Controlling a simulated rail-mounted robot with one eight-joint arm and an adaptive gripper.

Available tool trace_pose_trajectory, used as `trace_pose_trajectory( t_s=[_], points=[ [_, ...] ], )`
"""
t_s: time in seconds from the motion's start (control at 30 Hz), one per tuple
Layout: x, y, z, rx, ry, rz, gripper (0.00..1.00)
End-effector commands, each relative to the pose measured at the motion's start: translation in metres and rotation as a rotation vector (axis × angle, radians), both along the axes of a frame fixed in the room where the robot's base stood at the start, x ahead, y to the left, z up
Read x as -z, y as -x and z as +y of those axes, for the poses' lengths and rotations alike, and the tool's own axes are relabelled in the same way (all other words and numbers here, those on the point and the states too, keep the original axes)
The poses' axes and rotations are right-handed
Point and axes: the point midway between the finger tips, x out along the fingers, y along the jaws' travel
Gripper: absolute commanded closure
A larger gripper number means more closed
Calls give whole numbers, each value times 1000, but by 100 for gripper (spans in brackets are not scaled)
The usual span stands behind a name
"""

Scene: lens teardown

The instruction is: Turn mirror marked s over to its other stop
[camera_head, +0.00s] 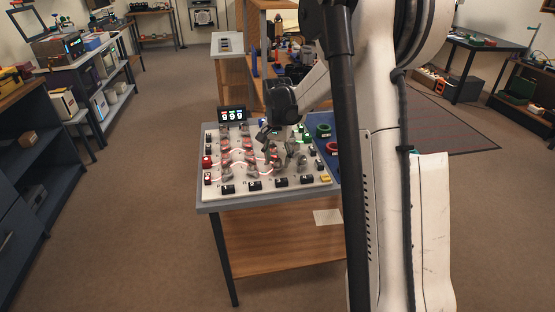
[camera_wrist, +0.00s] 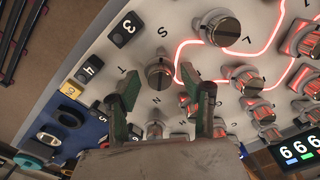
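The light board (camera_head: 215,172) lies on the table and carries several small round mirror mounts. In the wrist view a letter S is printed on the board (camera_wrist: 158,8) just above a round slotted mount (camera_wrist: 158,73). A larger mount (camera_wrist: 222,28) stands to the right of the S; I cannot tell for certain which mount the letter belongs to. My gripper (camera_wrist: 160,84) is open, its two green-padded fingers apart, with the slotted mount between their tips in the picture. Contact is not visible. In the head view my gripper (camera_head: 266,134) is over the board, partly hiding the mounts.
A glowing red beam path (camera_wrist: 182,58) bends across the board between mounts. More mounts (camera_wrist: 246,80) crowd the right side. Black numbered blocks (camera_wrist: 122,29) line one edge. A display with green digits (camera_head: 232,115) stands at the board's back left.

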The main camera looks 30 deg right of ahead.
Motion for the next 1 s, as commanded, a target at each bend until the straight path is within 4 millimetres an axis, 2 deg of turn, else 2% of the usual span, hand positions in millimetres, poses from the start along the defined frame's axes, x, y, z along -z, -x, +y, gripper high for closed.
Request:
trace_pose_trajectory(
  t_s=[0.27, 0.37, 0.73, 1.0],
  points=[
    [-7, 0, 0, 0, 0, 0, 58],
    [-20, 1, 0, 0, 0, 0, 58],
    [-91, 0, 0, 0, 0, 0, 58],
    [-118, 0, 0, 0, 0, 0, 58]
  ],
)
